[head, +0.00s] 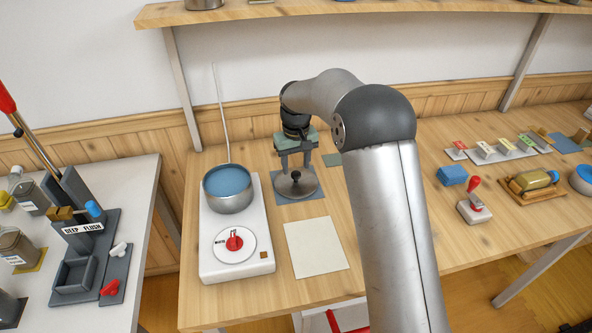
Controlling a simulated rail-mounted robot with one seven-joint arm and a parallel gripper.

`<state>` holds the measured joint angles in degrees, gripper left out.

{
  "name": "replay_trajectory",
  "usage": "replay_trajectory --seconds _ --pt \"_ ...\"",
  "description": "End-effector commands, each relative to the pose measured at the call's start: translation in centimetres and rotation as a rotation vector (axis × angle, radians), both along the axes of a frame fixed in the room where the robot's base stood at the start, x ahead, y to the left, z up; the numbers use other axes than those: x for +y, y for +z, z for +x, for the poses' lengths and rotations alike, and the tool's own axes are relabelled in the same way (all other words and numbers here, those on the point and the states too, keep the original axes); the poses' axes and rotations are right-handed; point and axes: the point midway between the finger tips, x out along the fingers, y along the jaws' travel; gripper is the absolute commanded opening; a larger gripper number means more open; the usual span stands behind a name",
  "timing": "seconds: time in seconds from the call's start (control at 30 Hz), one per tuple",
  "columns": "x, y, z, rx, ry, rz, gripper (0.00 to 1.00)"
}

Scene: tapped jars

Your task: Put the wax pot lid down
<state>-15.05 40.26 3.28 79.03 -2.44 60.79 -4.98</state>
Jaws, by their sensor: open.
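The wax pot lid (295,190) is a grey round disc with a dark knob. It lies on a blue-grey square mat (313,199) on the wooden table, to the right of the pot. My gripper (296,168) is open above the lid, its two fingers pointing down on either side of the knob. Whether the fingers touch the knob is too small to tell. The wax pot (230,203) is uncovered, filled with blue wax (228,181), and stands on a white heater (258,244) with a red dial.
A thin rod (218,115) rises behind the pot. A cream sheet (316,247) lies in front of the mat. A stamp (474,204), a blue block (452,175) and other items stand at right. A separate bench (135,200) with a dark rig is at left.

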Motion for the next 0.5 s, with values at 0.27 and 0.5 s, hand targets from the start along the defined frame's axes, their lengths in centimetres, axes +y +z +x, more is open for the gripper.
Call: replay_trajectory --seconds 0.27,0.5 --pt "0.0 6.1 0.1 -0.004 0.0 0.002 0.48" --pt "0.0 8.8 0.1 -0.001 0.0 0.0 0.48"
